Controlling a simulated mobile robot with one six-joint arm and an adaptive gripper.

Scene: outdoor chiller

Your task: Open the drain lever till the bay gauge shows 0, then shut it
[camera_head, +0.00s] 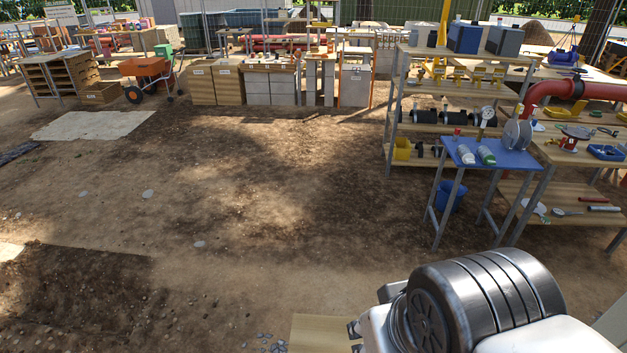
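I cannot make out the drain lever for certain, and no gauge reading is legible at this distance. Small yellow fittings (478,76) stand in a row on an upper board of the metal-framed shelf (402,118) at the right. A small round pale face (487,113), perhaps a gauge, shows on the board below, beside dark cylindrical parts. A valve with a reddish handwheel (577,132) stands on the wooden bench to the right. My gripper is out of view; a rounded grey and white part of my own body fills the bottom right.
A blue-topped table (490,153) holds bottles and a round grey disc. Wooden cabinets (215,84) and an orange wheeled machine (146,68) stand at the back. The dirt ground in the middle is mostly clear.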

